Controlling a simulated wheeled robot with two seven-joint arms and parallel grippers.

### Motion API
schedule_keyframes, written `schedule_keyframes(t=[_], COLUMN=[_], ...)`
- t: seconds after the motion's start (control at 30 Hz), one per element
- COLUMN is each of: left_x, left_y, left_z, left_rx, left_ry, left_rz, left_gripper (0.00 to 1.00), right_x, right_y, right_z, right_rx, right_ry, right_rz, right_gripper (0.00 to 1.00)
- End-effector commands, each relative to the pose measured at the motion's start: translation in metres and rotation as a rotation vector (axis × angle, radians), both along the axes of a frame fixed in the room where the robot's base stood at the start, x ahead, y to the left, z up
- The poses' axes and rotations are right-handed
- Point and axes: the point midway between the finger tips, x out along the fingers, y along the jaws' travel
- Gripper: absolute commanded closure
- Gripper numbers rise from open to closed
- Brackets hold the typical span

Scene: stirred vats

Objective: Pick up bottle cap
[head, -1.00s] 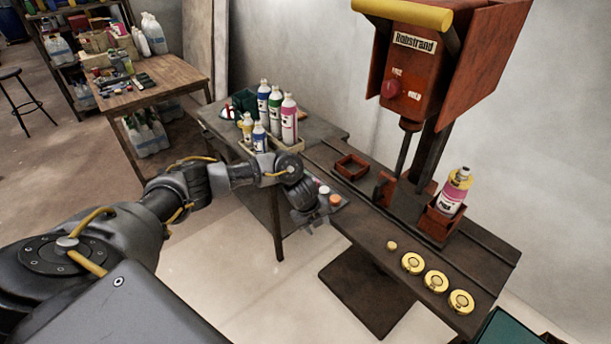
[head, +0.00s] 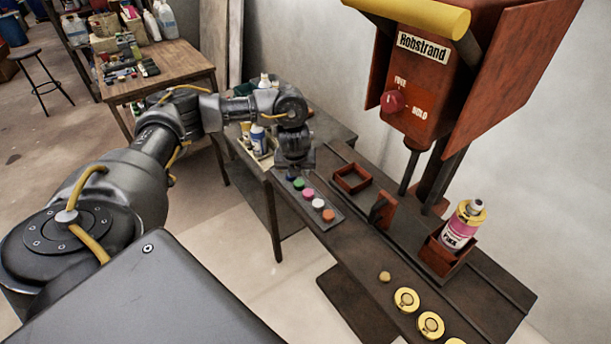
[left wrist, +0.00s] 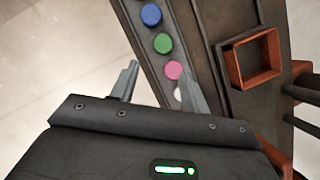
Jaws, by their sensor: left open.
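A row of bottle caps lies on a dark strip at the left edge of the press bench: blue (left wrist: 151,15), green (head: 299,184), pink (head: 308,193), white (head: 318,203) and orange (head: 328,215). My left gripper (head: 295,170) hangs over the far end of this strip, empty. In the left wrist view its two fingers (left wrist: 159,72) are spread apart, one over the pale floor, the other over the strip beside the pink cap (left wrist: 174,71). That finger partly hides the white cap (left wrist: 178,94). A pink-and-white bottle (head: 463,226) stands uncapped in a red holder under the press.
The red press (head: 435,90) rises at the right. An empty red square frame (head: 352,179) and a red upright plate (head: 382,211) sit on the bench near the caps. Several yellow discs (head: 406,300) lie at the front. Bottles stand on a table behind my arm.

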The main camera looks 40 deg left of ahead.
Motion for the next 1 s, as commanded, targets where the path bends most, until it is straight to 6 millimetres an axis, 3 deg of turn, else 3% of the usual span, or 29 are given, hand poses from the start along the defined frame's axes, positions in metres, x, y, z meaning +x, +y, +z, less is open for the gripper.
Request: schedule_keyframes(t=[0.3, 0.67, 1.0], left_x=[0.020, 0.025, 0.039], left_y=[-0.002, 0.006, 0.022], left_z=[-0.037, -0.054, -0.093], left_rx=[-0.003, -0.003, -0.003], left_ry=[0.003, 0.000, 0.002], left_rz=[-0.017, -0.013, -0.011], left_gripper=[0.54, 0.54, 0.54], right_x=[-0.026, -0.009, -0.013], right_y=[-0.001, -0.001, -0.003], right_z=[-0.006, -0.004, 0.004], right_rx=[-0.002, -0.002, -0.004], right_ry=[0.036, 0.012, 0.017], right_rz=[0.001, 0.001, 0.002], right_gripper=[0.21, 0.21, 0.21])
